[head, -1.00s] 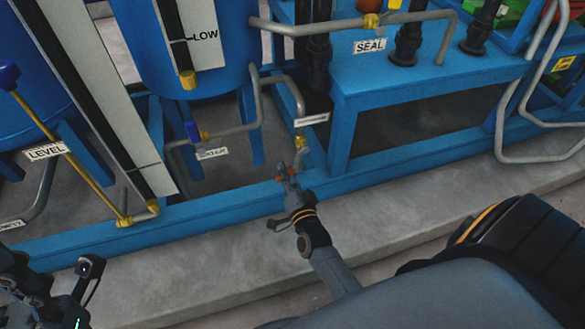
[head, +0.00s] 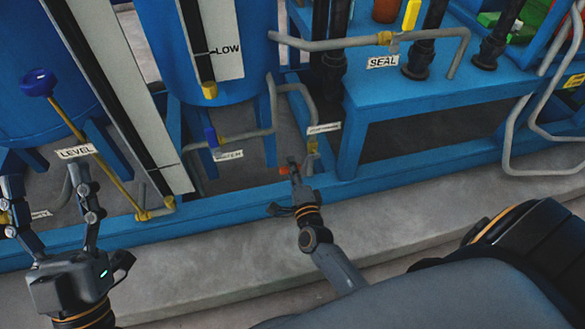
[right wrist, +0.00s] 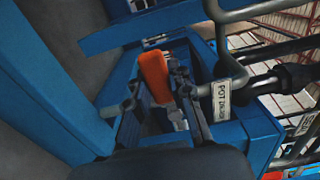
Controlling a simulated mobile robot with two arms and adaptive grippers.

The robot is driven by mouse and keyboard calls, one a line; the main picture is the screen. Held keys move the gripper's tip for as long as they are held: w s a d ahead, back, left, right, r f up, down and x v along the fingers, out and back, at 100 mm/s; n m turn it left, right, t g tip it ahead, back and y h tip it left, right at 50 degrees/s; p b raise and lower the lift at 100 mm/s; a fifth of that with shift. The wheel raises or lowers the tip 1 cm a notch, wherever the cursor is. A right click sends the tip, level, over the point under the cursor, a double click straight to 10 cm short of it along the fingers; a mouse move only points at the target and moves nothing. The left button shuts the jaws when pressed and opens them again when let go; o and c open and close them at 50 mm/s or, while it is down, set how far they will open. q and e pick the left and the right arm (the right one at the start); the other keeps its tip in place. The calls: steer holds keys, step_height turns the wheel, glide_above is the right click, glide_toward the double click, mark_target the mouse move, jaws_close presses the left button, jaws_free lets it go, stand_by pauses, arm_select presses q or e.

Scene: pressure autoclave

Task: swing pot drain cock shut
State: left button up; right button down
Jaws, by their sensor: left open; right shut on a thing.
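The pot drain cock has an orange lever (right wrist: 155,75), held between the fingers of my right gripper (right wrist: 162,97) in the right wrist view. The POT DRAIN label (right wrist: 222,101) hangs on the grey pipe beside it. My left gripper (head: 46,178) is open and empty at the lower left, in front of the frame.
The blue base rail (head: 240,202) runs below. The grey plinth (head: 200,270) is bare.

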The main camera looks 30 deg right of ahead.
stand_by(0.3)
steer(key=shift+r, duration=0.1)
steer(key=c, duration=1.2)
jaws_free()
steer(key=shift+o, duration=0.2)
steer(key=v, duration=1.2)
